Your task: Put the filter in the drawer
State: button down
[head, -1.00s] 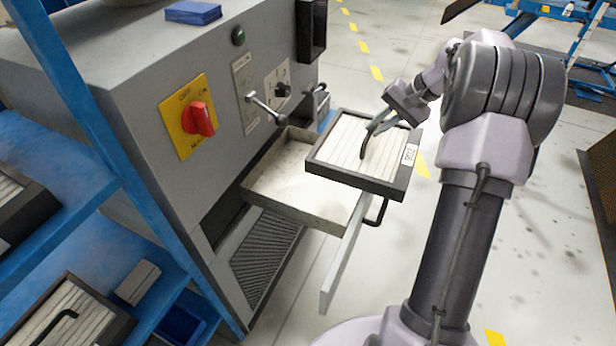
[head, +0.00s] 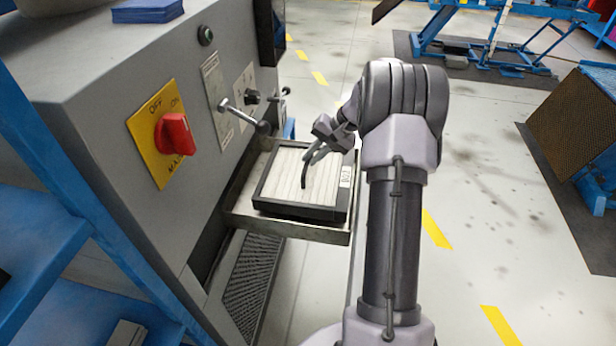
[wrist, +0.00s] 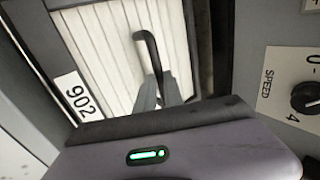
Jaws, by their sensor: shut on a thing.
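The filter (head: 285,182) is a white pleated panel in a black frame with a "902" label and a black handle. It also shows in the wrist view (wrist: 110,40). My gripper (head: 307,165) is shut on the filter's handle, seen close up in the wrist view (wrist: 160,88). The open drawer (head: 290,228) sticks out of the grey machine. The filter is over or within the drawer's walls, roughly in line with them. I cannot tell whether it touches the drawer's floor, which it hides.
The grey machine (head: 90,100) carries a red switch (head: 175,135) on a yellow plate and a lever (head: 245,115) above the drawer. A speed knob (wrist: 308,97) is close at right in the wrist view. Blue shelving (head: 60,230) stands at left. Open floor lies to the right.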

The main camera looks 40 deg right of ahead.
aim_at(309, 171)
notch_tip(309, 171, down, 4)
jog(key=shift+f+b, duration=0.25)
jog(key=shift+b, duration=0.55)
jog(key=shift+a+r, duration=0.1)
jog(key=shift+r, duration=0.05)
jog(key=c, duration=1.5)
grip_release()
jog(key=shift+o, duration=0.2)
